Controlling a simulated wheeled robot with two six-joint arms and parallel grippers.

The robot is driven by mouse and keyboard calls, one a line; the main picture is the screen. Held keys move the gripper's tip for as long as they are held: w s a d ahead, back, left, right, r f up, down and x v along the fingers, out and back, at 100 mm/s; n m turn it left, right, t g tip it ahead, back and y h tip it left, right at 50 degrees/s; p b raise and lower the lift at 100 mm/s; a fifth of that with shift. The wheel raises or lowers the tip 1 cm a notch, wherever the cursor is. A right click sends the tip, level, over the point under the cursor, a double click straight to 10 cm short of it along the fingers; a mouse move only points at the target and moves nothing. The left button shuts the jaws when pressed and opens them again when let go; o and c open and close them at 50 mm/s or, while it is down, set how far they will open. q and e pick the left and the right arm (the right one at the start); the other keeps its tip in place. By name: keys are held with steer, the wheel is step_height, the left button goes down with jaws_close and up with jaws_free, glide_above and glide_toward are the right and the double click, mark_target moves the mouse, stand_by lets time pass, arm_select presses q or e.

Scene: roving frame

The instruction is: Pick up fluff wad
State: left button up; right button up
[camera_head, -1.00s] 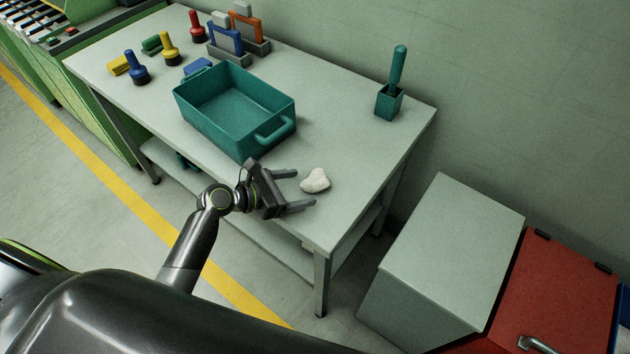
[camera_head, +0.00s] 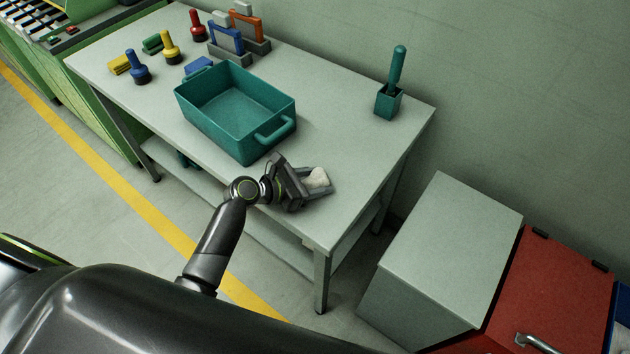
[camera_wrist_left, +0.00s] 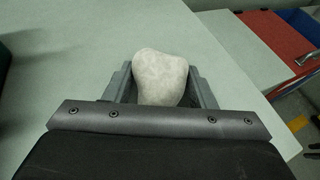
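The fluff wad (camera_head: 318,177) is a small whitish lump on the grey table (camera_head: 345,150), near its front right end. My left gripper (camera_head: 322,181) is at the wad, with one finger on each side of it. In the left wrist view the wad (camera_wrist_left: 160,78) sits between the two grey fingers (camera_wrist_left: 162,85). The fingers are spread, with a thin gap visible on the right side; contact on the left is hard to tell. The wad's lower part is hidden behind the gripper body. My right gripper is not in view.
A teal bin (camera_head: 235,108) with handles stands just left of the gripper. A teal holder (camera_head: 388,102) with a handled tool stands at the back right. Colored stamps, blocks and clamps (camera_head: 225,38) fill the far left. A grey cabinet (camera_head: 452,250) stands right of the table.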

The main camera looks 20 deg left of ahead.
arm_select(q)
steer(key=shift+c, duration=1.1)
steer(key=shift+r, duration=0.1)
